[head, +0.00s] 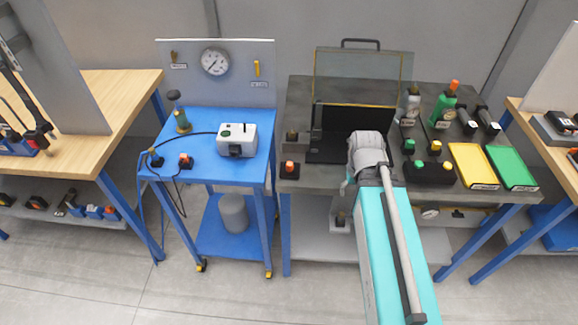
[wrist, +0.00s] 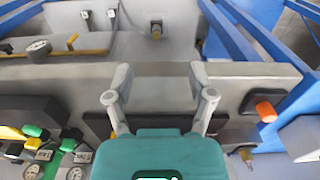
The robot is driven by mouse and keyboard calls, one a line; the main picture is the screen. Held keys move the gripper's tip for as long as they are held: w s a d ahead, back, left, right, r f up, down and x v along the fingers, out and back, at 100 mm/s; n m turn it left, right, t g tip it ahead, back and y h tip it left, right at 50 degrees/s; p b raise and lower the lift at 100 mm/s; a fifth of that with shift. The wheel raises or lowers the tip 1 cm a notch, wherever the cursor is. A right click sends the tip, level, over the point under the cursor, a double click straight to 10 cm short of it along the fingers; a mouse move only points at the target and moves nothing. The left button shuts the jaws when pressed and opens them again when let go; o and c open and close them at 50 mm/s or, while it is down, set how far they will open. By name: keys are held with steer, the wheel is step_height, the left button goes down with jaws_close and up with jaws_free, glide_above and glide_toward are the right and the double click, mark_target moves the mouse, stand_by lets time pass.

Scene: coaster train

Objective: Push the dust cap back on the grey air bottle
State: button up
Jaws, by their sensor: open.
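The grey air bottle (head: 411,104) stands upright towards the back of the dark bench, left of a green bottle (head: 444,110) with an orange top. A round dial at the lower left of the wrist view (wrist: 75,173) seems to belong to the grey bottle, whose top is cut off there. I cannot make out which part is the dust cap. My gripper (wrist: 160,85) is open, with nothing between its two fingers, over the bench's front edge. In the head view my arm hides its fingers; the wrist end is left of the grey bottle.
A yellow tray (head: 472,166) and a green tray (head: 512,168) lie at the bench's right. A black block (head: 429,173) with green and yellow knobs sits near the front. A clear-lidded dark case (head: 330,133) stands behind my gripper. An orange-topped fitting (head: 289,169) is at the left edge.

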steer(key=w+a+r+n+p, duration=0.5)
steer(key=w+a+r+p, duration=0.15)
steer(key=w+a, duration=0.25)
step_height(320, 180, up, 4)
steer(key=n+p, duration=0.3)
steer(key=p, duration=0.1)
glide_above(290, 163)
steer(key=shift+d, duration=0.15)
steer(key=shift+f+b, duration=0.15)
steer(key=shift+b, duration=0.15)
step_height(290, 163, down, 8)
steer(key=b, duration=0.8)
steer(key=shift+f, duration=0.25)
steer(key=shift+f+b, duration=0.1)
steer(key=shift+b, duration=0.25)
steer(key=shift+s+f+b, duration=0.1)
steer(key=shift+f+b, duration=2.35)
steer(key=shift+f, duration=0.05)
steer(key=c, duration=0.9)
